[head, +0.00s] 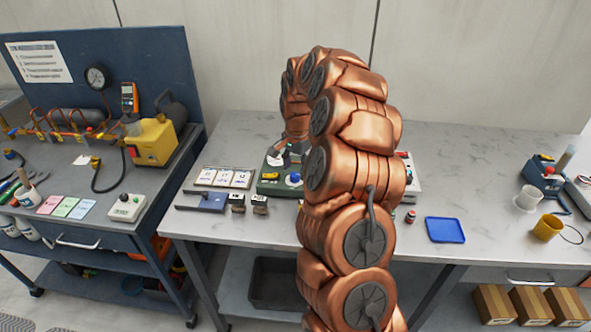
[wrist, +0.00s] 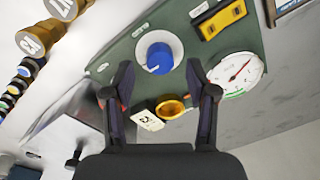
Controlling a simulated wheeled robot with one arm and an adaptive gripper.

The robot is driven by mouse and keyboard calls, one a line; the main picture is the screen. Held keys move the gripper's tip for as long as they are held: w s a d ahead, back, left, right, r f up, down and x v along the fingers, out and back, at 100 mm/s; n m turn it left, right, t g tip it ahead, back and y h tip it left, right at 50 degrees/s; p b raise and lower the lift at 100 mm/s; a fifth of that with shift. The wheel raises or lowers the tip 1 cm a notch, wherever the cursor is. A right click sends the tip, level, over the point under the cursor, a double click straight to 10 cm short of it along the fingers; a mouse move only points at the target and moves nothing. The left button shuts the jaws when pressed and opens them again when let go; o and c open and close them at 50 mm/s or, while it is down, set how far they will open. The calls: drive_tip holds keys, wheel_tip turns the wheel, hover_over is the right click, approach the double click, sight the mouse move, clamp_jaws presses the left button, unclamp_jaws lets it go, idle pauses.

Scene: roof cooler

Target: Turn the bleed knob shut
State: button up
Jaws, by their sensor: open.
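A blue round knob (wrist: 160,58) with a pale pointer mark sits on a white dial disc on a green panel (wrist: 118,52). The knob also shows in the head view (head: 294,177), on the green unit on the middle bench. No readable label tells me that it is the bleed knob. My gripper (wrist: 160,66) is open and empty. Its fingertips lie either side of the knob in the wrist view, and I cannot tell whether they touch it. A brass-yellow ring part (wrist: 172,107) with a white tag (wrist: 148,121) shows between the fingers, below the knob.
A white gauge (wrist: 236,75) with a red needle is right of the knob, and a yellow-black part (wrist: 222,19) above it. My arm hides part of the bench. A blue tray (head: 445,230) lies right, and a yellow pump (head: 152,141) stands on the left bench.

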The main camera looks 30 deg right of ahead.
drive_tip(key=shift+f, duration=1.1)
clamp_jaws()
